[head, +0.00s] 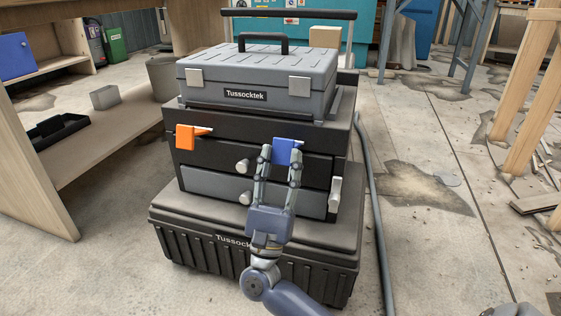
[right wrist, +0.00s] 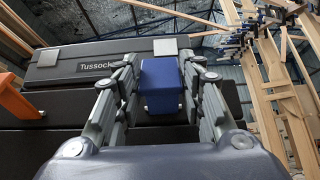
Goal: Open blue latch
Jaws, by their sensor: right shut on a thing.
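The blue latch (head: 286,151) is on the front of the black drawer section in the middle of the tool stack, right of centre. My right gripper (head: 281,155) reaches up to it from the front, one finger on each side, and is shut on it. In the right wrist view the blue latch (right wrist: 161,85) sits between the two fingers (right wrist: 163,88). The latch's sides are partly hidden behind the fingers. My left gripper is not in view.
An orange latch (head: 186,137) is on the same section at the left. A grey Tussocktek case (head: 258,80) sits on top, and a black ribbed chest (head: 190,240) is below. A wooden shelf (head: 110,125) stands left. Floor at the right is mostly open beyond a dark hose (head: 377,220).

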